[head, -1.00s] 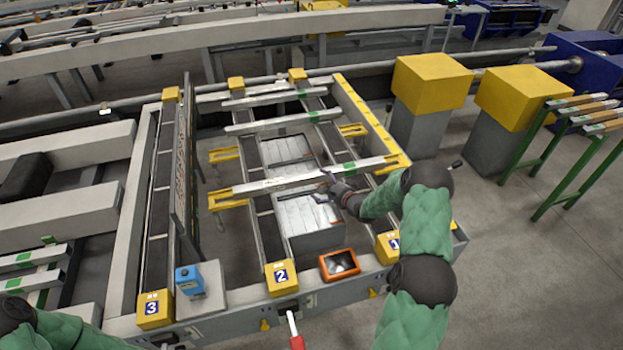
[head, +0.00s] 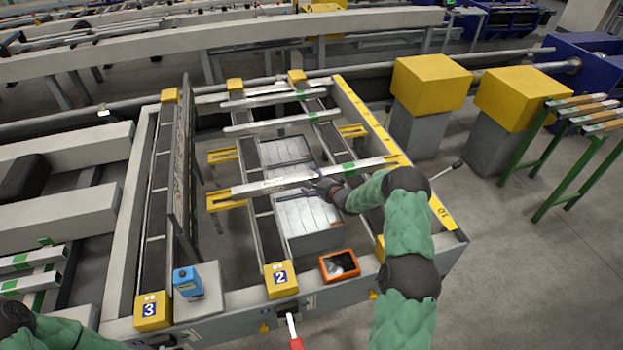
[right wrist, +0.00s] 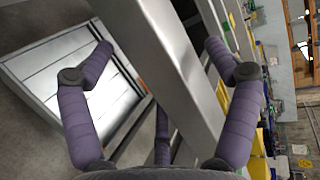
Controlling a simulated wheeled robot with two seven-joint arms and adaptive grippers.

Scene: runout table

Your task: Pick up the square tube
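The nearest square tube (head: 275,185), a pale metal bar with a green band, lies crosswise on the runout table. Its right end is at the yellow-topped right rail. My right gripper (head: 322,187) is at this tube, a little right of its middle. In the right wrist view the tube (right wrist: 178,65) runs between the spread purple fingers of my right gripper (right wrist: 160,85), with gaps on both sides. The gripper is open and not closed on it. Of my left arm, only green and black parts show at the lower left; its gripper is out of view.
Two more tubes (head: 270,123) lie farther back on the table. A white-topped grey box (head: 310,240) sits below the near tube. An orange-framed tablet (head: 339,265) and a blue device (head: 188,281) are at the front edge. An upright panel (head: 184,170) stands at left.

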